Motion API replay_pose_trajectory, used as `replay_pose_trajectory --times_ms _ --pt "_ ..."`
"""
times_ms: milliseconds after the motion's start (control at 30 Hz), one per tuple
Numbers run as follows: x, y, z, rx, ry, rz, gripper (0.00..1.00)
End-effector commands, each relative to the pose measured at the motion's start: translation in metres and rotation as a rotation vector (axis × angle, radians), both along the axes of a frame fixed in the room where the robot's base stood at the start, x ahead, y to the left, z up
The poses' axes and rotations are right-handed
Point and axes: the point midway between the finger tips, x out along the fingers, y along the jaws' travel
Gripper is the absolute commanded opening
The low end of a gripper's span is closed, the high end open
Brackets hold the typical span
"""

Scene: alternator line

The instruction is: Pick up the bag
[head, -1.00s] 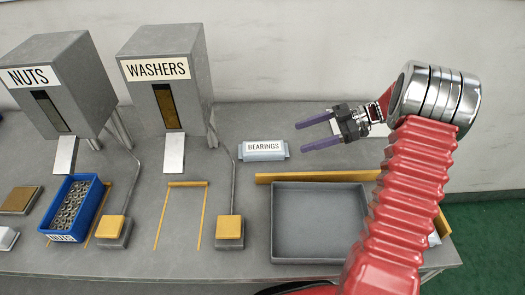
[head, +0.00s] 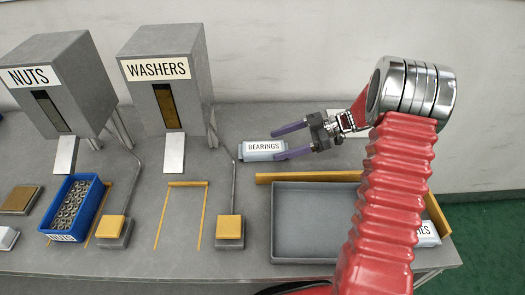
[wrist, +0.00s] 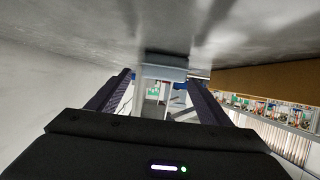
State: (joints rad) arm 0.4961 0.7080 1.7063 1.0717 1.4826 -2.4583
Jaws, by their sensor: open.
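The bag (head: 256,156) is a small pale blue-grey packet with a white BEARINGS label, lying on the grey bench in the head view. My gripper (head: 277,144) is open, its two purple fingers pointing left. The fingertips are at the bag's right end, one on the far side and one on the near side in the picture. I cannot tell whether they touch it. In the wrist view the bag (wrist: 165,66) shows ahead, between the fingertips of my gripper (wrist: 160,77), with nothing held.
A grey tray (head: 280,252) with a yellow rail (head: 300,177) behind it lies in front of the gripper. The WASHERS dispenser (head: 190,75) and NUTS dispenser (head: 80,75) stand left. A blue bin (head: 58,225) of nuts is at the left. Bench between bag and dispenser is clear.

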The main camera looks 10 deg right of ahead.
Motion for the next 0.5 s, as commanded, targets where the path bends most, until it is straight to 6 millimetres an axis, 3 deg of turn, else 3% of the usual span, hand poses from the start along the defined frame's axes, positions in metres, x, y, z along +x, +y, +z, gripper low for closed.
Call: replay_pose_trajectory --times_ms 300,500 --pt "0.000 0.002 0.000 0.000 0.001 0.000 0.73" --pt "0.001 0.021 -0.004 0.001 0.001 0.001 0.73"
